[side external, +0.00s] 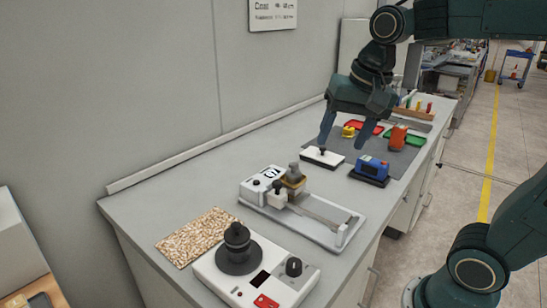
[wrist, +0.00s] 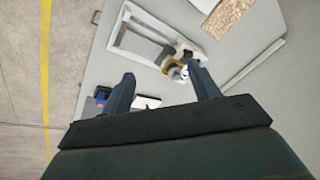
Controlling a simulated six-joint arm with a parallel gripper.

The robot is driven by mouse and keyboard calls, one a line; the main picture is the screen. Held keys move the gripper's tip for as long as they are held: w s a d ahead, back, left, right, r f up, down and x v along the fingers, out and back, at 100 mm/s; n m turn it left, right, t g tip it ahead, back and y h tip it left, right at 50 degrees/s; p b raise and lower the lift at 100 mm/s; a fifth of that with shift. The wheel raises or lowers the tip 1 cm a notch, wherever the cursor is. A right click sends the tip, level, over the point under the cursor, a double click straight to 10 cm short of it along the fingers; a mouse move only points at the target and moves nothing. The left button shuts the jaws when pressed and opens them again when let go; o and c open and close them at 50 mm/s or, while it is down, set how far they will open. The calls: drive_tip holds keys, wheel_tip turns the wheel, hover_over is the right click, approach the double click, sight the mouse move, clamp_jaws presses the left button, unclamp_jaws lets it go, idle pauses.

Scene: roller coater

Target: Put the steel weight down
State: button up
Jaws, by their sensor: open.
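My gripper (side external: 343,146) is open and empty, pointing down above the bench, behind the coater in the side view. Its two fingers are spread apart in the wrist view (wrist: 160,72). A small grey metal-looking piece (side external: 293,169), which looks like the steel weight, stands on a brass-coloured block on the roller coater (side external: 346,232). The brass-coloured block (wrist: 174,68) shows beside the right fingertip in the wrist view; the weight is hard to make out there. The fingers appear clear of both.
A white plate with a black knob (side external: 323,156) lies below my gripper. A blue device (side external: 371,169) and an orange object (side external: 397,136) are to the right. A white instrument with a black dial (side external: 237,242) and a speckled mat (side external: 197,235) are at the front.

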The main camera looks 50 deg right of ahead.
drive_tip(key=s+a+f+n+t, duration=0.2)
drive_tip(key=s+f+n, duration=0.2)
drive_tip(key=s+n, duration=0.4)
drive_tip(key=shift+s+f+n, duration=0.25)
drive_tip(key=shift+s+n, duration=0.15)
drive_tip(key=shift+s, duration=0.35)
drive_tip(key=shift+a, duration=0.1)
drive_tip(key=shift+c, duration=0.3)
